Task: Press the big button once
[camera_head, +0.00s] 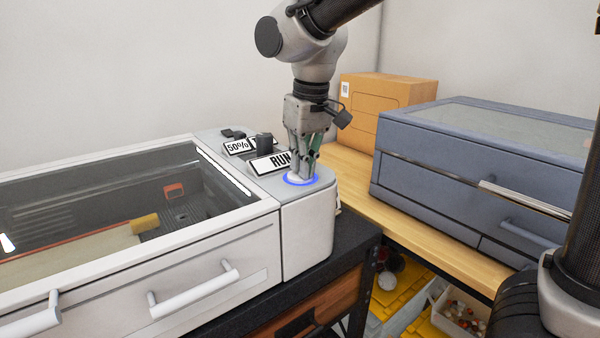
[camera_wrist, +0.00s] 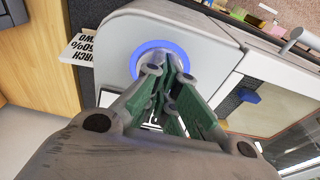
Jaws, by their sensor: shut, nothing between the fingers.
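The big button (camera_head: 300,184) is a round light disc with a glowing blue ring, on the right end panel of the white machine (camera_head: 305,235). In the wrist view the blue ring (camera_wrist: 161,43) shows beyond my fingertips, which hide part of the button. My gripper (camera_head: 302,174) points straight down over the button with its fingers shut and empty. The fingertips are at or just above the button face; I cannot tell whether they touch it or whether it is pressed in. The gripper also shows in the wrist view (camera_wrist: 169,72).
A "RUN" label plate (camera_head: 270,163) stands beside the button, with a "50%" plate (camera_head: 238,147) and a dark knob (camera_head: 264,145) behind it. A blue-grey machine (camera_head: 470,150) and a cardboard box (camera_head: 375,100) stand to the right on a wooden bench (camera_head: 400,221).

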